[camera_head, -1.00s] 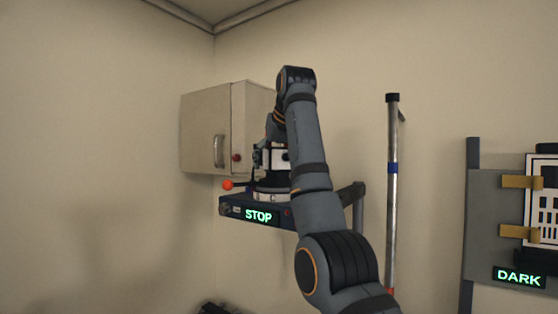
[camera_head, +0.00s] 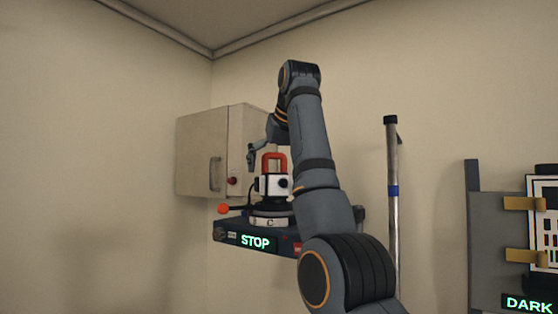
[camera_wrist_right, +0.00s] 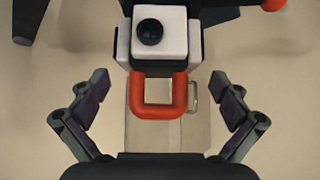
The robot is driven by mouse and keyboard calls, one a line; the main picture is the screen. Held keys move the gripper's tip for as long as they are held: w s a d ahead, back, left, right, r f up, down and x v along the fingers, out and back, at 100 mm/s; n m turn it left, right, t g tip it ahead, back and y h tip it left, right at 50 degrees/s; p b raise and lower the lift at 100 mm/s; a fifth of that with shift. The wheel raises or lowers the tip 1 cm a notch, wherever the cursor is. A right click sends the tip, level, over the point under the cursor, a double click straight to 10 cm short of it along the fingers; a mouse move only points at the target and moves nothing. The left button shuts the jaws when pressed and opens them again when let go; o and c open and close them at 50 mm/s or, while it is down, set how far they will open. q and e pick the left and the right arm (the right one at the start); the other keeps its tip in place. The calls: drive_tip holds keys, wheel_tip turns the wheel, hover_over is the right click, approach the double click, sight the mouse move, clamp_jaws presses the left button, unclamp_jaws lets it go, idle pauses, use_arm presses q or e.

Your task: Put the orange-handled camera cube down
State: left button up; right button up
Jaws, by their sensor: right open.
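The camera cube (camera_head: 273,185) is a white and black block with a dark lens and an orange-red loop handle (camera_head: 274,160) on top. It stands upright on the round base marked C (camera_head: 268,219), on the dark blue unit whose display reads STOP (camera_head: 255,241). My right gripper (camera_head: 252,156) is up and behind the handle, apart from it. In the right wrist view the two fingers (camera_wrist_right: 160,108) are spread wide on either side of the orange handle (camera_wrist_right: 157,112), not touching it, with the cube (camera_wrist_right: 160,35) beyond. My left gripper is not in view.
A beige wall cabinet (camera_head: 201,158) with a handle and red knob is close behind the cube. An orange ball (camera_head: 223,209) is on the left of the unit. A metal pole (camera_head: 393,220) stands to the right, then a grey panel (camera_head: 492,235) with a DARK display.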

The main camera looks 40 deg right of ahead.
drive_tip(key=v, duration=0.6)
drive_tip(key=shift+s, duration=0.2)
drive_tip(key=shift+s+a+r, duration=0.1)
drive_tip(key=shift+s+a, duration=0.05)
